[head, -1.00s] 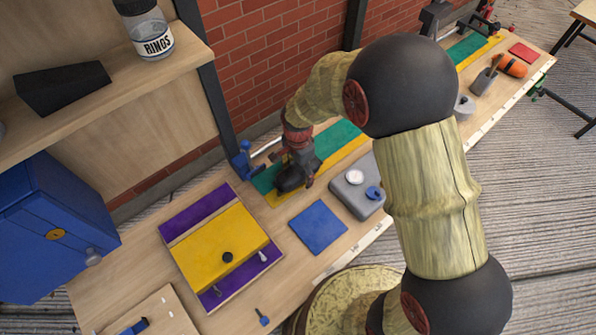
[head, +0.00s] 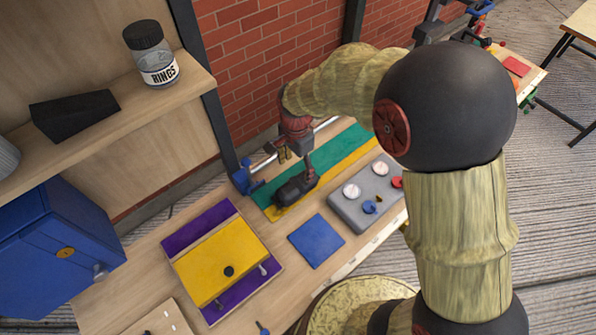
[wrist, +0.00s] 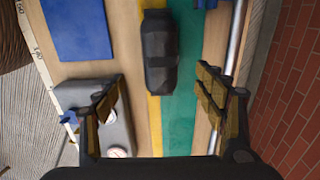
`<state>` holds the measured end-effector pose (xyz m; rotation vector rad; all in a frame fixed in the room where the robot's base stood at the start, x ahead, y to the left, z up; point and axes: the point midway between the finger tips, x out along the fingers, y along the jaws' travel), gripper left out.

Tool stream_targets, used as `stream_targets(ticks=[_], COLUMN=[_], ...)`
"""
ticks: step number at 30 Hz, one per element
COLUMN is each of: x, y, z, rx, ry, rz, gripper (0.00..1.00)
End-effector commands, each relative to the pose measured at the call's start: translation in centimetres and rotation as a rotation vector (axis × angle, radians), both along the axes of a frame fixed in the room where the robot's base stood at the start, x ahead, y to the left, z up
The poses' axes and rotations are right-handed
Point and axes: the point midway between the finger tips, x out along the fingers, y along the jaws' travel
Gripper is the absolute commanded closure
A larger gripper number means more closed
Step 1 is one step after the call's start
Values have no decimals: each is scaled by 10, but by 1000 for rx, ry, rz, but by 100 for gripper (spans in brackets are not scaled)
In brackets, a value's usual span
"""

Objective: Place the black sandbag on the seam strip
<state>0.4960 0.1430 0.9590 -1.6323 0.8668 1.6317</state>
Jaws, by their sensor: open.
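The black sandbag (head: 296,189) lies flat on the seam strip (head: 342,148), a long band of green and yellow. In the wrist view the sandbag (wrist: 160,52) lies lengthwise along the strip, over the line where yellow meets green (wrist: 182,120). My gripper (head: 298,158) is above the strip, close to the sandbag in the head view. In the wrist view my gripper (wrist: 160,95) has its two fingers spread wide with nothing between them. The sandbag is beyond the fingertips and apart from them.
A grey panel (head: 350,212) with round knobs and a blue square (head: 316,241) lie in front of the strip. A yellow and purple board (head: 207,266) is at left. A blue clamp (head: 243,180) and metal rail (wrist: 236,38) run behind, before the brick wall.

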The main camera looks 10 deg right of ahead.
Motion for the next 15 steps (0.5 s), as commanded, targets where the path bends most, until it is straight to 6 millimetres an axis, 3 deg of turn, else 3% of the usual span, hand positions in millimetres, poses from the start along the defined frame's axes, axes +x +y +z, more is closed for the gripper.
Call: stream_targets(ticks=[8,11,15], x=[-1,-4,-20], y=[-3,-12,-37], z=[11,34,88], rx=[2,9,16], ry=[-8,-37,-109], rz=[11,58,189], gripper=[29,29,29])
